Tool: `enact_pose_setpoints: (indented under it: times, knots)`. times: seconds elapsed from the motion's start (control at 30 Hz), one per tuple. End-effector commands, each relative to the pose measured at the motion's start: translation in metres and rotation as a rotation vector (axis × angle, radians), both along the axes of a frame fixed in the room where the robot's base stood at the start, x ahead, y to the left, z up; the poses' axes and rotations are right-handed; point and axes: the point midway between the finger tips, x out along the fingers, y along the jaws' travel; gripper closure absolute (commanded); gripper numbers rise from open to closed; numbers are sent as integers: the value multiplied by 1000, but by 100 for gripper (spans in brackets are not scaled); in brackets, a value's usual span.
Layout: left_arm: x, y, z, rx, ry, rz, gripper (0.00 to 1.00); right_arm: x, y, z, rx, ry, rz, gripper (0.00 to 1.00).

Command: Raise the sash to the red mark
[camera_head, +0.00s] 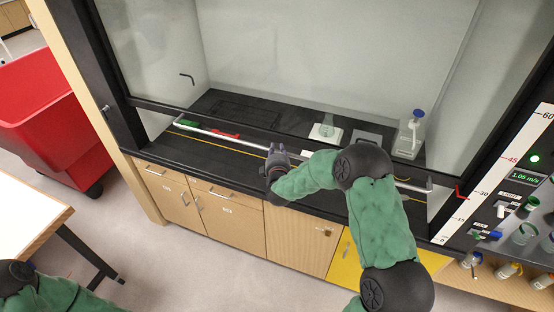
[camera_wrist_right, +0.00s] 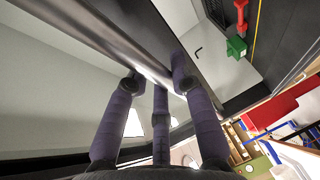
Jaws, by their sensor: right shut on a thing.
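The sash (camera_head: 150,50) is a large glass pane with a black lower frame, partly raised, with an open gap below it. A long silver handle bar (camera_head: 225,137) runs along its lower part. My right gripper (camera_head: 277,152) is shut on this bar left of its middle. The wrist view shows my purple-grey fingers (camera_wrist_right: 158,85) closed around the silver bar (camera_wrist_right: 110,35). The red mark (camera_head: 461,192) is a small bracket beside the white height scale (camera_head: 490,182), just right of the bar's right end. My left arm shows at the bottom left; its gripper is out of view.
Inside the hood stand a flask (camera_head: 327,122) on a white plate and a blue-capped bottle (camera_head: 409,135). A red bin (camera_head: 40,95) stands at left, and a pale table (camera_head: 25,205) below it. Cabinets (camera_head: 230,215) line the front. Bottles (camera_head: 510,270) stand at lower right.

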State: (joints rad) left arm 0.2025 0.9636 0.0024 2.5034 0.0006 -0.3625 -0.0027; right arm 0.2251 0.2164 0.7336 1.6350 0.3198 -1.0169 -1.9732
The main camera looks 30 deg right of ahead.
Motion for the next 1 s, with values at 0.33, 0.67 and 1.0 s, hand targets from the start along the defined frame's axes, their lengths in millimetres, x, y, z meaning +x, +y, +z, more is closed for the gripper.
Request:
enact_pose_setpoints:
  times: [0.33,0.67,1.0]
  knots:
    - [0,0,69,0,0,0,100,2,-2,117,-6,-13,-3,100]
    - [0,0,107,0,0,0,100,1,-2,176,-5,-12,-3,100]
    - [0,0,118,0,0,0,100,1,-2,193,-3,-7,-3,100]
